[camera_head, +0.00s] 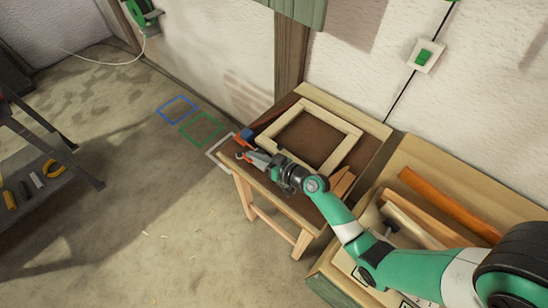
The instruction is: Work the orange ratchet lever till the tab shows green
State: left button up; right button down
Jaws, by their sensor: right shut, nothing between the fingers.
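My right arm reaches in from the lower right. Its gripper (246,156) is shut and empty at the left end of a small wooden bench. A small orange part (240,142), which looks like the ratchet lever, sits just above the gripper tips at the bench's left edge. A small blue part (247,134) is beside it. I cannot tell whether the gripper touches the orange part. The tab and its colour are too small to make out. My left gripper is not in view.
A pale wooden frame (345,128) lies on the bench. A box on the right holds an orange lath (448,205) and paler ones. Blue (177,109), green (201,128) and white outlines mark the floor. A dark rack stands far left. The floor in front is clear.

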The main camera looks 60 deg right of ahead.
pick_arm(q)
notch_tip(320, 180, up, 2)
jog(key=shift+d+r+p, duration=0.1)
jog(key=shift+p, duration=0.3)
pick_arm(e)
jog(key=r+v, duration=0.1)
jog(key=v, duration=0.9)
jog(key=shift+r, duration=0.35)
jog(key=shift+a, duration=0.1)
